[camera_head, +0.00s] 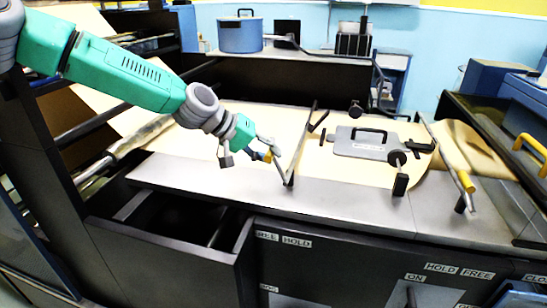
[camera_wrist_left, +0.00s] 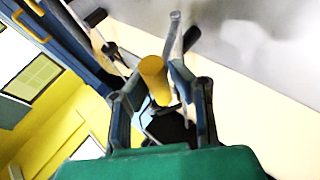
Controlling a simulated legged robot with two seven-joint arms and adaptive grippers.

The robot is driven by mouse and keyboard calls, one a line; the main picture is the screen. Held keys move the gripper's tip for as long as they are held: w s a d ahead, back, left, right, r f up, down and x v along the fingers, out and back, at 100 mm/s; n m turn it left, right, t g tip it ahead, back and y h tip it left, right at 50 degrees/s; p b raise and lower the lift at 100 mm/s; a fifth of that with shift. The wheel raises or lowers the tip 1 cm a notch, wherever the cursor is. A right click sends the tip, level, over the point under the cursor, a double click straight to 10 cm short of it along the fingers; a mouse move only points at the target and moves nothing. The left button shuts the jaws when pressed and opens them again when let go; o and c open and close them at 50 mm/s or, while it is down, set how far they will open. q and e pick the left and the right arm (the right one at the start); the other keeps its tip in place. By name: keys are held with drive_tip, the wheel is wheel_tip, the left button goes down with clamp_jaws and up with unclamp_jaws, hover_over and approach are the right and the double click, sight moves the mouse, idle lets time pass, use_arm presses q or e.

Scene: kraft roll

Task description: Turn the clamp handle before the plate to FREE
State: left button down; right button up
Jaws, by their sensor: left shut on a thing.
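A yellow-ended handle (camera_head: 267,157) stands near the front edge of the worktop, to the left of the grey plate (camera_head: 372,147). My left gripper (camera_head: 271,148) reaches it from the left and is shut on it. In the left wrist view the yellow grip (camera_wrist_left: 153,80) sits between the two fingers of my left gripper (camera_wrist_left: 165,95). The fingers partly hide it. A second yellow-ended lever (camera_head: 466,182) stands to the right of the plate. The plate lies flat on tan paper and has a black carrying handle. My right gripper is not in view.
HOLD labels (camera_head: 297,241) are on the dark front panel, with HOLD and FREE labels (camera_head: 458,270) further right. An open drawer (camera_head: 165,238) juts out at the front left. Dark posts (camera_head: 401,184) stand around the plate. A blue pot (camera_head: 240,35) is on the back shelf.

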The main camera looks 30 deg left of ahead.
use_arm(q)
drive_tip(key=shift+a+f, duration=0.55)
drive_tip(key=shift+a, duration=0.35)
drive_tip(key=shift+s, duration=0.1)
drive_tip(key=c, duration=1.6)
unclamp_jaws()
drive_tip(key=shift+o, duration=0.9)
drive_tip(key=shift+a+f, duration=0.15)
drive_tip(key=shift+a, duration=0.15)
drive_tip(key=v, duration=1.2)
